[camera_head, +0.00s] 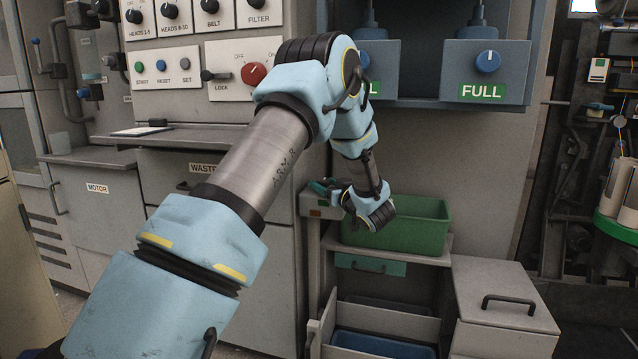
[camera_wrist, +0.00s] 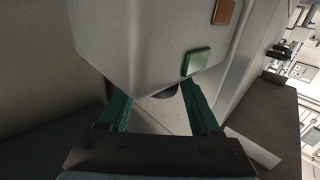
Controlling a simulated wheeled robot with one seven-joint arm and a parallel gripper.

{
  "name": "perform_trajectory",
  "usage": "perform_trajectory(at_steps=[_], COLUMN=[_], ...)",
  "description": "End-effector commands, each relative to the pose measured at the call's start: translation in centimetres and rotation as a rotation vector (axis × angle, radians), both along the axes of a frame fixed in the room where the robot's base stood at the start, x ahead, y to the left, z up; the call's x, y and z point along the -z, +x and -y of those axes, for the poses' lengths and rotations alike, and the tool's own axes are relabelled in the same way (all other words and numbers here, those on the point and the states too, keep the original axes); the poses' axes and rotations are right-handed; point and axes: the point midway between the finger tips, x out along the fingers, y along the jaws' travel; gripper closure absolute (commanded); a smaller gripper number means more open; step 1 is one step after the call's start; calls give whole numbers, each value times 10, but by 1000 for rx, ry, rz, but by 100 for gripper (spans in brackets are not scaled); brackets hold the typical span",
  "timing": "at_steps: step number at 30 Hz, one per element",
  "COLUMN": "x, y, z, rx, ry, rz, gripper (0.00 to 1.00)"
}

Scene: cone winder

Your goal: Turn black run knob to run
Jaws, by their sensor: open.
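My gripper (camera_head: 322,187) is low in the head view, beside a small grey box (camera_head: 318,207) at the left end of the green bin. In the wrist view my gripper (camera_wrist: 156,92) is open, its two teal fingers spread apart. A pale grey box (camera_wrist: 140,45) with a green square (camera_wrist: 197,62) and an orange square (camera_wrist: 224,11) fills the space ahead. A small dark rounded part (camera_wrist: 164,92) shows under its edge between the fingers; I cannot tell whether it is the black run knob or whether a finger touches it. No run marking is readable.
Black knobs, such as the belt knob (camera_head: 210,5), line the upper panel above a red knob (camera_head: 254,74). The green bin (camera_head: 425,208) sits right of my gripper. Below it is an open drawer (camera_head: 375,325); a grey cabinet (camera_head: 503,300) stands to the right.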

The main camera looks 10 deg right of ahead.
Motion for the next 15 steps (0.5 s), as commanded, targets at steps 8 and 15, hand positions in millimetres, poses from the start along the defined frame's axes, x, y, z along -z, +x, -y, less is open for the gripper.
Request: perform_trajectory(at_steps=[8,15], x=[0,0], y=[32,37], z=[-10,-11], rx=[0,1], ry=[0,1], rz=[1,0], gripper=[36,36])
